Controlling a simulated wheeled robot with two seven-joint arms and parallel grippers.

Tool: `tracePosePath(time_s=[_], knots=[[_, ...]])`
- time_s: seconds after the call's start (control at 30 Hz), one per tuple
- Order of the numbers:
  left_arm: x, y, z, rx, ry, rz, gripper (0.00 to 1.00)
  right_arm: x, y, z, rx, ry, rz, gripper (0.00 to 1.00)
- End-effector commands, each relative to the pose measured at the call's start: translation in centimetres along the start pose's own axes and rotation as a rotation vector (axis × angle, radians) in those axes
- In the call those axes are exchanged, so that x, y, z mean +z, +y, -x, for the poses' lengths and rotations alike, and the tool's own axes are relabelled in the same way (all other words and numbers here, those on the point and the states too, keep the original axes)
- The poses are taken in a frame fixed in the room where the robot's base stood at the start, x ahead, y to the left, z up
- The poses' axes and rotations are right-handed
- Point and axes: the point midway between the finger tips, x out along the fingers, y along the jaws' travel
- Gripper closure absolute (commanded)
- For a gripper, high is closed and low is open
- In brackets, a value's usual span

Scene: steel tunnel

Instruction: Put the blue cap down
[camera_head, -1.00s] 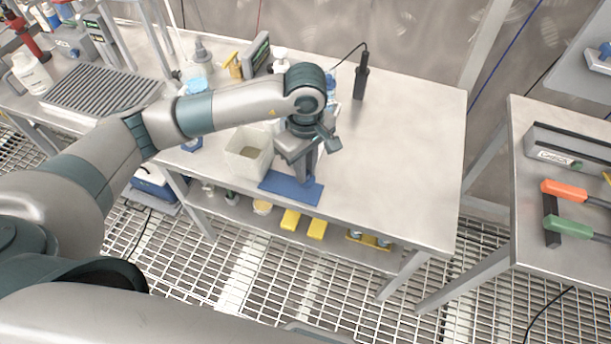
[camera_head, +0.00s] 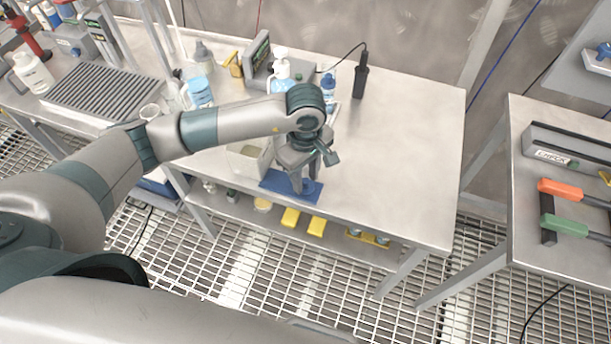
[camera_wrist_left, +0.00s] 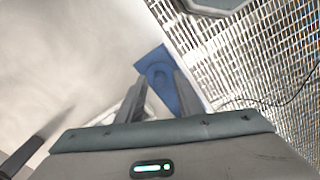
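The blue cap (camera_head: 308,186) is a small round piece, hard to tell from the blue mat (camera_head: 273,184) it appears to rest on, near the table's front edge. My left gripper (camera_head: 304,187) points down over the mat, right at the cap. In the left wrist view its two fingers (camera_wrist_left: 159,86) stand apart, with the round blue cap (camera_wrist_left: 158,73) showing beyond and between the tips. The gripper looks open, with no clear contact on the cap. My right gripper is out of view.
A whitish square bin (camera_head: 245,163) stands left of the mat, partly behind my arm. Bottles, including a blue-capped one (camera_head: 328,84), and a black upright device (camera_head: 361,80) stand farther back. The table's right part (camera_head: 405,150) is clear.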

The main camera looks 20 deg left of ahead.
Motion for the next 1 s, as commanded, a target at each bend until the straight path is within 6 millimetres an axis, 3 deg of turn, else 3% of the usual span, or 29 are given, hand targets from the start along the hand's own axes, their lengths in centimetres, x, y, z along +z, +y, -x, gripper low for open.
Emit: tracePosePath(time_s=[0.47,0.67,0.87,0.93,1.0], knots=[[0.0,0.1,0.6,0.002,0.000,0.000,0.67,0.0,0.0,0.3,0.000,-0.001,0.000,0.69],[-0.1,0.1,3.0,0.004,0.002,-0.001,0.67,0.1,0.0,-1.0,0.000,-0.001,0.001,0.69],[-0.1,0.2,6.8,0.006,0.002,-0.001,0.67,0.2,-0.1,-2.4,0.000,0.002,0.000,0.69],[-0.1,0.1,8.1,0.004,0.002,-0.002,0.67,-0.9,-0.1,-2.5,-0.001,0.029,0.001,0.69],[0.0,0.1,9.1,0.004,0.001,-0.001,0.67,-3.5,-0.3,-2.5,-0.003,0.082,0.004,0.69]])
